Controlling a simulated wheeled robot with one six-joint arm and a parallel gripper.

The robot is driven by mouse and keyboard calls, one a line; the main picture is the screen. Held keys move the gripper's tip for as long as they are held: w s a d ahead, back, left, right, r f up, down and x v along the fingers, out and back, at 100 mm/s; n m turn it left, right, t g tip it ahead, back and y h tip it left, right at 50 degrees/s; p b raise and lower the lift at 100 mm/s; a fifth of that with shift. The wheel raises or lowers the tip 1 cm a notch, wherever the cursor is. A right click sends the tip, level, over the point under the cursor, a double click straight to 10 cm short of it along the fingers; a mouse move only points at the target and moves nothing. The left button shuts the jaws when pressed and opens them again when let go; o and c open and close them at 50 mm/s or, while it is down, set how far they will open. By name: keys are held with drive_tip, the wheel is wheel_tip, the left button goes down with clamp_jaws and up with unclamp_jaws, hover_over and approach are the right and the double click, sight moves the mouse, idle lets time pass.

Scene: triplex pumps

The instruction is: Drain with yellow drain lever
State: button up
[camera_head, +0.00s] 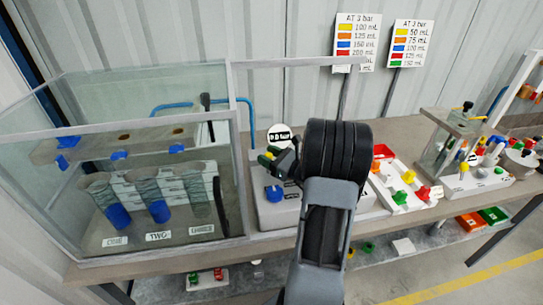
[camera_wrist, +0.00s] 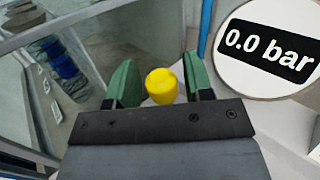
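The yellow drain lever shows as a yellow knob (camera_wrist: 161,86) in the wrist view. It appears between the two green fingertips of my gripper (camera_wrist: 160,84), with a narrow gap on each side. I cannot tell how far below the fingertips it is. In the head view my gripper (camera_head: 272,158) is above the white pump base, beside the glass tank, and a small bit of yellow (camera_head: 267,155) shows at its fingers. The lever's stem and mount are hidden.
A round gauge (camera_wrist: 268,48) reads 0.0 bar, close to the right finger. A glass tank (camera_head: 232,150) with blue-bottomed cylinders stands at left. A blue knob (camera_head: 273,193) is on the pump base. A white tray (camera_head: 408,207) of coloured parts lies right of my arm.

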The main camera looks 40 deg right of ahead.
drive_tip(key=shift+o, duration=0.7)
drive_tip(key=shift+r, duration=0.2)
drive_tip(key=r, duration=0.3)
drive_tip(key=shift+s+a+r, duration=0.15)
drive_tip(key=shift+s+r, duration=0.25)
drive_tip(key=s+a+r, duration=0.5)
drive_tip(key=s+r, duration=0.3)
drive_tip(key=s, duration=0.4)
drive_tip(key=shift+a+r+b, duration=0.35)
drive_tip(key=shift+w, duration=0.1)
drive_tip(key=shift+c, duration=0.3)
